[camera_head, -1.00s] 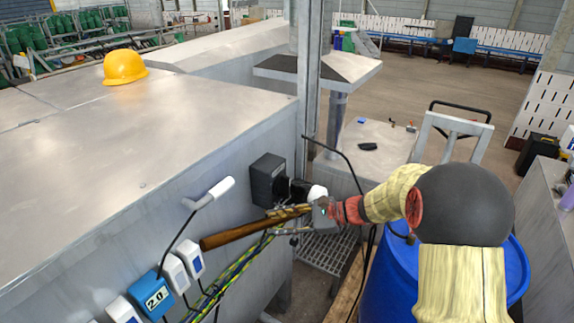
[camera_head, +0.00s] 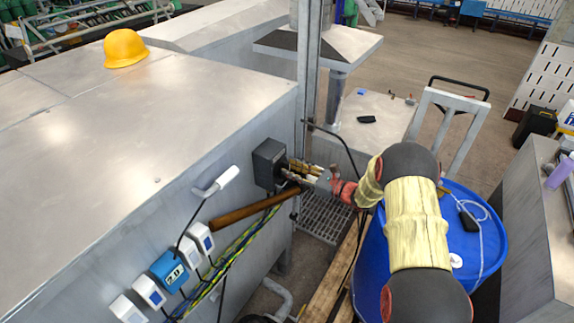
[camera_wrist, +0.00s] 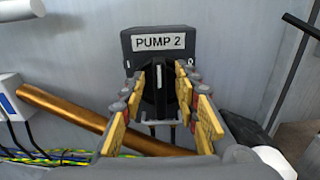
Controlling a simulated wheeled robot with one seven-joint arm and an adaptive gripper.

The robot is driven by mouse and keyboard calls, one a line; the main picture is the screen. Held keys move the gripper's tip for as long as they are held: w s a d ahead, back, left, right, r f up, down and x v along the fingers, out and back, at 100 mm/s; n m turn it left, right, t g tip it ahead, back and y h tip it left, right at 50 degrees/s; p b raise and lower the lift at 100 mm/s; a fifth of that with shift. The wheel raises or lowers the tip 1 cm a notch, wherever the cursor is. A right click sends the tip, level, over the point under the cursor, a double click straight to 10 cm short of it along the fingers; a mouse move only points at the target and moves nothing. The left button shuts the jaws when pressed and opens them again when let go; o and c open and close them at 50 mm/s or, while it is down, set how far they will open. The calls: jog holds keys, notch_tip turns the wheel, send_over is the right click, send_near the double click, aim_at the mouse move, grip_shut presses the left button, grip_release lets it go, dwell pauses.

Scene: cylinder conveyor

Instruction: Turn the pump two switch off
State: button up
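The dark pump two switch box (camera_head: 269,165) is on the side of the metal cabinet. In the wrist view, the box (camera_wrist: 190,43) carries a "PUMP 2" label. Its black knob (camera_wrist: 158,78) has an upright white line, and a mark that looks like a 0 is at its right. My gripper (camera_head: 291,170) is right at the front of the box. In the wrist view, my gripper's yellow-padded fingers (camera_wrist: 160,97) are apart, one on each side of the knob. I cannot tell whether they touch it.
A copper pipe (camera_head: 245,210) and striped cables (camera_head: 235,248) run just below the box. A white-ended lever (camera_head: 222,182) and several small boxes are to the left. A black cable hangs near the post. A blue barrel (camera_head: 480,230) stands under my arm. A yellow helmet (camera_head: 125,48) is on the cabinet.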

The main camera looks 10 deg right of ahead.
jog(key=shift+x, duration=1.15)
jog(key=shift+c, duration=1.1)
grip_shut()
